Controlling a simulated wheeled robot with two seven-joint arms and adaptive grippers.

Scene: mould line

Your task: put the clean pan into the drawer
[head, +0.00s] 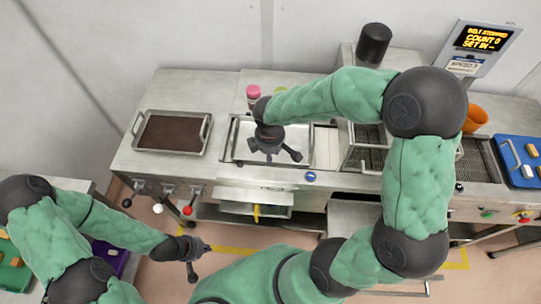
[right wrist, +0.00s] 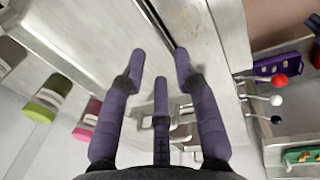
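A shallow bright metal pan (head: 299,136), empty where it shows, lies in the middle of the bench in the head view. Another pan (head: 172,133) with dark brown filling sits to its left. My right gripper (head: 277,153) is over the bright pan, its fingers spread; part of the pan is hidden behind it. In the right wrist view the right gripper's fingers (right wrist: 160,68) are apart with nothing clearly between them. My left gripper (head: 198,262) is open and empty, low in front of the bench. A drawer-like light metal unit (head: 253,195) with a yellow handle is under the bench front.
Levers with red (head: 187,211), white and black knobs stick out at the bench front. Pink-topped (head: 253,91) and green-topped containers stand at the back. A metal grate (head: 370,135), an orange cup (head: 475,118) and a blue tray (head: 519,160) are to the right.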

